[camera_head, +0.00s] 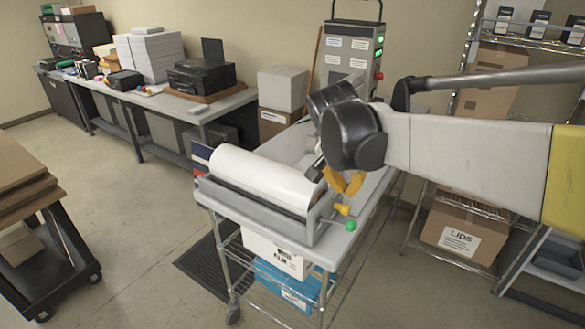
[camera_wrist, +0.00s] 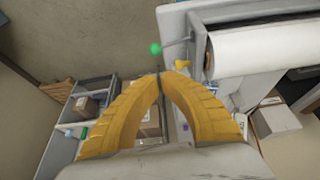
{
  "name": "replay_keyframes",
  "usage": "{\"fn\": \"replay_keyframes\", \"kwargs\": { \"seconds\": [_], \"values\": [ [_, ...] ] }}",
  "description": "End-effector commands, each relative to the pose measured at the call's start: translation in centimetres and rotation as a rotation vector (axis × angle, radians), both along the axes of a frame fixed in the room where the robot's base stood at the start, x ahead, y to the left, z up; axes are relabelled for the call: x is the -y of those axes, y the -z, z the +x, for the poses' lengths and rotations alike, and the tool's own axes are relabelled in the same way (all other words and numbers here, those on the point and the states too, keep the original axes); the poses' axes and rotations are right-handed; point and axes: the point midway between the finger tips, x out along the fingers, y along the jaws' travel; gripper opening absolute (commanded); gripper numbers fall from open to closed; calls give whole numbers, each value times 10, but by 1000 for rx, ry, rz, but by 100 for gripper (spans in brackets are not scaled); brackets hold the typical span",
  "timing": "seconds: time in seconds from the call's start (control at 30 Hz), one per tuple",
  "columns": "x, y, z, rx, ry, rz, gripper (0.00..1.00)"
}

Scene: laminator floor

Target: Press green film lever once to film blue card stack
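The green film lever ends in a round green knob (camera_head: 351,226) on a thin rod at the near right corner of the film roller unit. The knob also shows in the wrist view (camera_wrist: 155,48), just beyond my fingertips. My gripper (camera_head: 346,192) has yellow fingers pointing down, above and behind the knob. In the wrist view its fingertips (camera_wrist: 162,75) come together with nothing held between them. They look apart from the knob. I cannot make out a blue card stack; a small blue and red item (camera_head: 201,157) shows at the roller's left end, partly hidden.
A yellow knob (camera_head: 343,209) sits close beside the green one. The white film roll (camera_head: 266,178) lies in a grey cradle on a wheeled cart (camera_head: 330,255). A control box (camera_head: 347,55) with green lights and a red button stands behind.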

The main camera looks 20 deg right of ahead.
Motion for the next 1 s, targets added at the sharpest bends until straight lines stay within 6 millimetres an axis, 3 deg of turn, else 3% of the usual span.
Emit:
{"fn": "replay_keyframes", "kwargs": {
  "seconds": [0.17, 0.5, 0.7, 1.0],
  "values": [
    [7, 18, 5, 0, 0, 0, 0],
    [30, 84, 22, 1, 1, 1, 0],
    [39, 114, 27, 1, 0, 1, 0],
    [43, 128, 29, 0, -1, 0, 0]
  ]
}}
